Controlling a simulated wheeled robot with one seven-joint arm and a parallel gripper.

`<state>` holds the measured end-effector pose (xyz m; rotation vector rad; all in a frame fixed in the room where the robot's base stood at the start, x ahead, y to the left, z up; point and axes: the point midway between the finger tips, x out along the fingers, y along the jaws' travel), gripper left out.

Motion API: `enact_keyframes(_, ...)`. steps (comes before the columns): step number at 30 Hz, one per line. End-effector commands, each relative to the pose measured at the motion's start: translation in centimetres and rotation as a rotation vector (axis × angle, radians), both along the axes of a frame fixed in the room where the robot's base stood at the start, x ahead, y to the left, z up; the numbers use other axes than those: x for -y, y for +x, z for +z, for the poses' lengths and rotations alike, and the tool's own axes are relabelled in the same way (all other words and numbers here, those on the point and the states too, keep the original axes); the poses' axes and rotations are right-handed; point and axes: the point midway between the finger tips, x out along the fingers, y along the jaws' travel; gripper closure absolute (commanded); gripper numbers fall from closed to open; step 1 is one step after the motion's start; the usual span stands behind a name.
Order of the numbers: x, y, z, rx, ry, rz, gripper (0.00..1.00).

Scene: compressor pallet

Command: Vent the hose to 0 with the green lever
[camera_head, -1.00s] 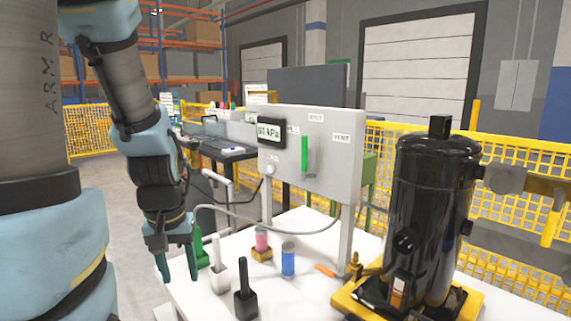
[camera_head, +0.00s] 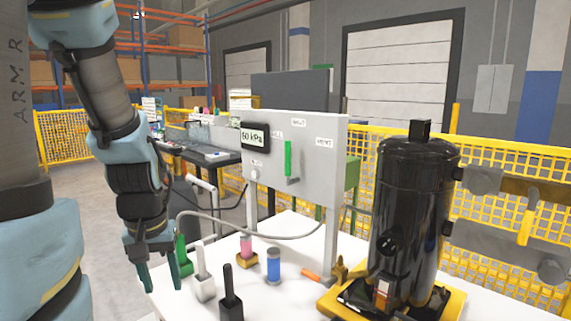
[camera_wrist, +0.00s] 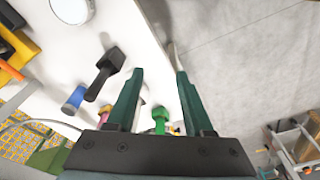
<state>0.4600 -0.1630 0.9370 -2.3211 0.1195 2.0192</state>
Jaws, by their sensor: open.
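The display (camera_head: 254,136) on the panel's left appears to read 60 kPa. A grey hose (camera_head: 215,221) curves below the panel. My gripper (camera_head: 160,276) is open and empty, pointing down at the table's left edge, well to the left of and below the lever. Its two green fingers also show apart in the wrist view (camera_wrist: 160,76), where the lever is not visible.
A black compressor (camera_head: 415,215) stands on a yellow base at the right. On the white table (camera_head: 300,240) are a black-handled tool (camera_head: 229,295), a white one (camera_head: 203,275), a green one (camera_head: 183,255), a blue cylinder (camera_head: 273,264) and a pink one (camera_head: 246,246). These small items stand between my gripper and the panel.

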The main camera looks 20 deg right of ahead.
Motion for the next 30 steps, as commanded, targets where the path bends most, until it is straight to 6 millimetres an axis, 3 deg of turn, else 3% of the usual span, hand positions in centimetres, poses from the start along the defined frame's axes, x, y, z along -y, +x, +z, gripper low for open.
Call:
enact_keyframes(5,0.0,0.0,0.0,0.0,0.0,0.0,0.48)
enact_keyframes(8,0.2,0.3,0.2,0.003,0.0,-0.004,0.58)
enact_keyframes(10,0.8,1.5,1.1,0.012,-0.002,-0.018,0.65)
enact_keyframes(13,3.2,5.1,3.8,0.039,-0.005,-0.065,0.65)
enact_keyframes(17,9.0,11.4,9.1,0.092,-0.014,-0.156,0.65)
enact_keyframes(21,17.1,16.7,15.3,0.149,-0.032,-0.255,0.65)
enact_keyframes(27,27.2,20.1,22.2,0.216,-0.058,-0.361,0.65)
enact_keyframes(30,30.1,20.6,24.1,0.233,-0.067,-0.388,0.65)
